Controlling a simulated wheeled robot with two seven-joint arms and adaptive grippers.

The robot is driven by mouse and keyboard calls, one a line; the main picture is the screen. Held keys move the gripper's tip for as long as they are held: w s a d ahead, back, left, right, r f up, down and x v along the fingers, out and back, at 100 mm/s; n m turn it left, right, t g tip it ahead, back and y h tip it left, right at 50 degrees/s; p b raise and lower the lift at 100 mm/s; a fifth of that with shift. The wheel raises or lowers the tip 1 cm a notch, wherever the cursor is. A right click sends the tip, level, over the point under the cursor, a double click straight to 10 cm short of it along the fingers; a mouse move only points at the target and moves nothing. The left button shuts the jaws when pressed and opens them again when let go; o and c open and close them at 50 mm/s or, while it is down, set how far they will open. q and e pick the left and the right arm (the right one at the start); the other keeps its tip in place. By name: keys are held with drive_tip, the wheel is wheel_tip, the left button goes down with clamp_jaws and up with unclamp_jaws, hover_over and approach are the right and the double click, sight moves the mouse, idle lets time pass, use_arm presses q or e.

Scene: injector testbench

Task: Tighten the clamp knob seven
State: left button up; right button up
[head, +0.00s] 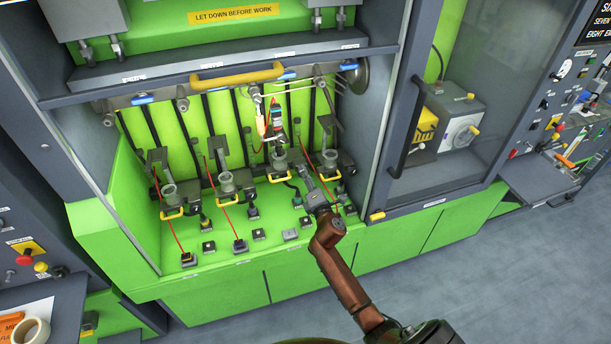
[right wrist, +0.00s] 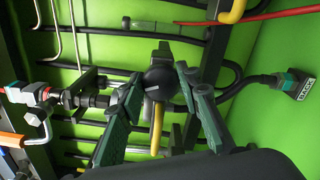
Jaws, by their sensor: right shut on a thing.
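My right gripper (head: 304,179) reaches into the green bench bay from the front right, at the third clamp station from the left. In the right wrist view its two fingers (right wrist: 158,80) are closed around a dark round knob (right wrist: 157,86), taken as clamp knob seven. A yellow handle (right wrist: 157,132) shows just below the knob, between the fingers. In the head view the knob is too small and covered to make out. The third clamp (head: 279,158) has an injector (head: 276,117) standing above it. My left gripper is not in view.
Clamps (head: 168,190) with yellow handles stand in a row, with red cables among them. A yellow grab bar (head: 238,75) crosses above. A labelled connector (right wrist: 300,85) lies right of the fingers.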

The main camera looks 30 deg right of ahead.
drive_tip(key=shift+f+m+p, duration=0.15)
drive_tip(key=shift+m+p, duration=0.45)
drive_tip(key=shift+m, duration=3.9)
drive_tip(key=o, duration=0.9)
drive_tip(key=v, duration=1.2)
drive_tip(key=shift+s, duration=0.1)
